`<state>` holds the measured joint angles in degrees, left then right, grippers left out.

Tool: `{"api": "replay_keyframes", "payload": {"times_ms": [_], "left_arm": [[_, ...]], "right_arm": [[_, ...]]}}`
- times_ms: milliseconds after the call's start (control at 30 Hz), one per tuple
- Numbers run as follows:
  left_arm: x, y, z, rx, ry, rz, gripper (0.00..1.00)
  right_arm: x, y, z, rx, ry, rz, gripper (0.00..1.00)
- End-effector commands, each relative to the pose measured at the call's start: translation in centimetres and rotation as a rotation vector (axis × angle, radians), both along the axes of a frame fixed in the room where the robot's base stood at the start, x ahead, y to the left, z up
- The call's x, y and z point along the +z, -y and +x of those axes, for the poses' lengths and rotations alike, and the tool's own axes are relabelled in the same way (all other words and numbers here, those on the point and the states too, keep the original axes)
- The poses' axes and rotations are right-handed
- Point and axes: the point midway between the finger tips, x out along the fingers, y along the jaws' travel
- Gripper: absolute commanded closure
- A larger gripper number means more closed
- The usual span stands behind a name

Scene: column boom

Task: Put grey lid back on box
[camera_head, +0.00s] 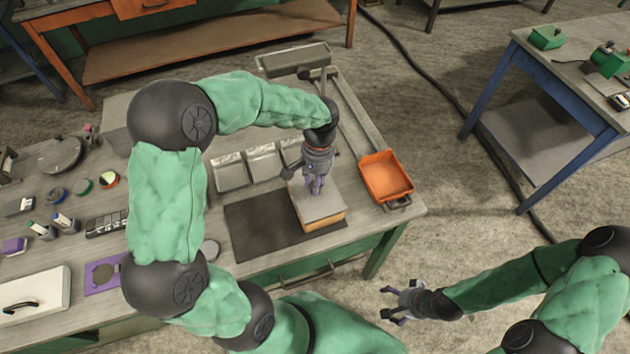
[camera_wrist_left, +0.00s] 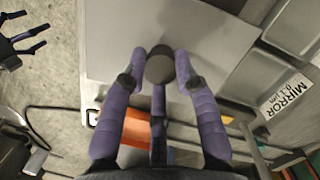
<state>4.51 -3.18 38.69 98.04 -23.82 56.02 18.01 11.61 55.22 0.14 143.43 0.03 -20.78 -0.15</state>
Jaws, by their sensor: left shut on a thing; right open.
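The grey lid (camera_head: 316,203) is a flat square plate over the orange-yellow box (camera_head: 325,224), which stands on a dark mat near the bench's front edge. The lid looks level and roughly lined up with the box; I cannot tell if it rests fully on it. My left gripper (camera_head: 316,188) points down at the lid from above. In the left wrist view its purple fingers (camera_wrist_left: 162,85) close around the lid's round dark knob (camera_wrist_left: 160,66), with the lid (camera_wrist_left: 115,40) spread beyond. My right gripper (camera_head: 396,301) is open and empty, off the bench's front right.
An orange bin (camera_head: 386,177) stands close right of the box. Metal trays (camera_head: 232,172) lie behind the mat (camera_head: 257,228). A white panel with a black handle (camera_head: 35,295) and small tools lie at the left.

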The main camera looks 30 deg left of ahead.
Motion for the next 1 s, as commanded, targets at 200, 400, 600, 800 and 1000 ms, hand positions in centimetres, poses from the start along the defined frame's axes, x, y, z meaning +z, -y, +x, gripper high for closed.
{"api": "replay_keyframes", "payload": {"times_ms": [200,400,600,800,1000], "left_arm": [[-0.06,0.00,0.00,0.000,0.000,0.000,1.00],[-0.38,0.00,0.00,0.000,0.000,0.000,1.00],[-0.72,-0.01,0.00,0.000,0.000,0.000,1.00],[-0.80,-0.01,-0.01,0.000,0.000,0.000,1.00],[-0.79,-0.01,0.00,0.000,0.000,0.000,1.00]], "right_arm": [[-0.04,0.00,0.00,0.000,0.000,0.000,0.13],[-0.19,-0.01,-0.01,0.000,0.000,0.000,0.13],[-0.33,0.00,0.00,0.000,0.000,0.000,0.13],[-0.34,0.00,0.00,0.000,0.000,0.000,0.13],[-0.34,0.00,0.00,0.000,0.000,0.000,0.13]]}}
